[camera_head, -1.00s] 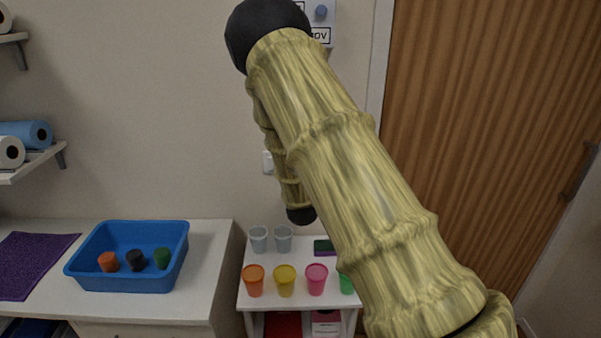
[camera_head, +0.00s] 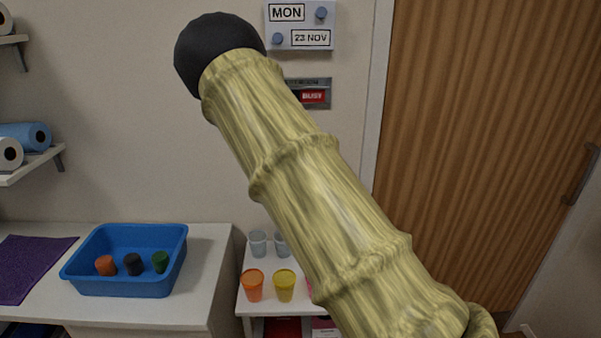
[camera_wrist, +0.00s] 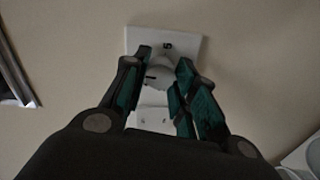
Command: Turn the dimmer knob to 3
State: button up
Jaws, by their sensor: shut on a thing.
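The dimmer's white wall plate (camera_wrist: 190,47) shows in the wrist view, with a small dark mark like a 5 near its top edge. The pale round dimmer knob (camera_wrist: 158,72) stands out from the plate, with a short dark mark on it. My gripper (camera_wrist: 163,78) is shut on the knob, one dark green finger on each side. Smaller marks show lower on the plate, too blurred to read. In the head view my arm hides the gripper and the dimmer.
A calendar panel (camera_head: 272,22) and a small red-lettered sign (camera_head: 313,97) are on the wall beside my arm. Below stand a blue tray (camera_head: 118,287) on a counter and several cups, among them an orange cup (camera_head: 252,286). A wooden door (camera_head: 480,120) is at right.

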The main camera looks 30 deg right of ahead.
jog(key=o, duration=1)
jog(key=shift+o, duration=0.2)
jog(key=shift+s+a, duration=0.1)
jog(key=v, duration=1.1)
jog(key=shift+s, duration=0.35)
